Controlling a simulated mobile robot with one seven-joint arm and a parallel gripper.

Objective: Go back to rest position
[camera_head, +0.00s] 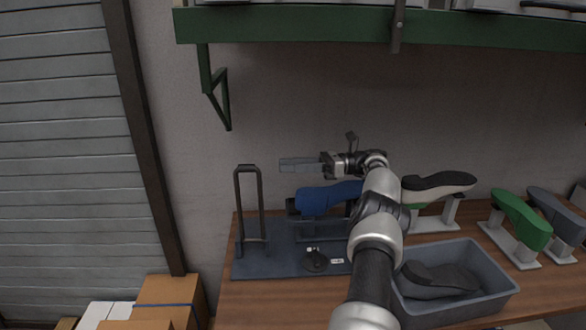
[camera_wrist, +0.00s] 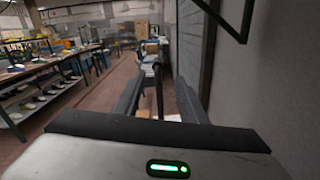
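My gripper (camera_head: 300,165) is raised above the workbench and points left, over the blue shoe last. In the wrist view its two fingers (camera_wrist: 157,95) stand apart, with no object held between them. The blue shoe last (camera_head: 328,197) rests on a stand on the dark mat (camera_head: 285,268), below my gripper and partly hidden by my arm. A dark shoe or last (camera_head: 438,281) lies in the grey bin (camera_head: 462,310) to the right of my arm.
A dark upright frame (camera_head: 248,205) stands on the mat's left. A black-and-white shoe (camera_head: 438,184), a green last (camera_head: 521,218) and a grey-blue last (camera_head: 556,213) sit on stands at right. A green shelf (camera_head: 290,25) hangs above. Cardboard boxes (camera_head: 170,296) stand left of the bench.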

